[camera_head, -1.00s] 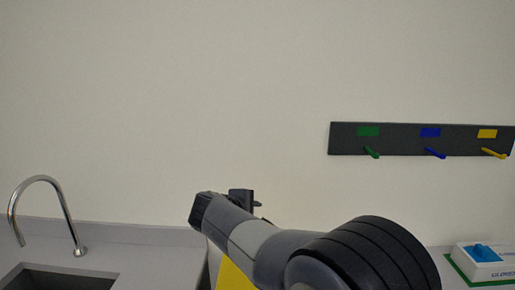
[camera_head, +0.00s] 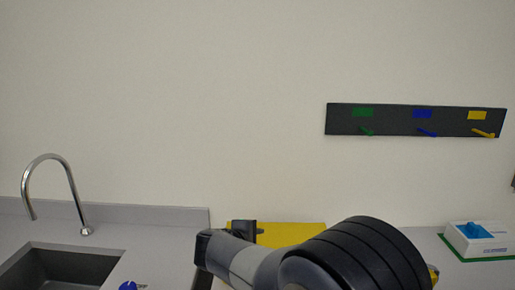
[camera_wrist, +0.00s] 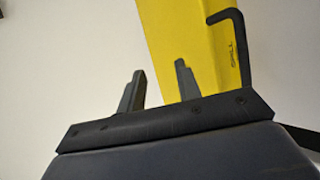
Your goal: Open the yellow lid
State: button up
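The yellow lid (camera_head: 290,235) shows as a flat yellow panel behind my arm in the head view; the arm hides its lower part. In the wrist view the yellow panel (camera_wrist: 180,30) rises behind the fingers, with dark lettering near its right side. A black bent bar (camera_wrist: 243,55), like a handle, runs along its right edge. My gripper (camera_wrist: 159,68) is open, with an empty gap between its fingers. The right finger overlaps the panel in the picture, and the bar lies to the right of both fingers. I cannot tell whether anything touches.
A sink (camera_head: 70,264) with a tall faucet (camera_head: 72,190) is at left. A blue round item (camera_head: 128,286) is at the bottom edge. A white box with a blue top (camera_head: 478,240) stands on the right counter. A dark hook rack (camera_head: 395,121) hangs on the wall.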

jog(key=f+b, duration=0.2)
jog(key=s+f+t+b, duration=0.1)
jog(key=f+b, duration=0.1)
jog(key=b, duration=0.1)
jog(key=s+f+t+b, duration=0.1)
jog(key=f+b, duration=0.1)
jog(key=b, duration=0.1)
jog(key=shift+s+f+m+h, duration=0.1)
jog(key=shift+f+m+h, duration=0.15)
jog(key=shift+m+h, duration=0.05)
jog(key=shift+t, duration=0.3)
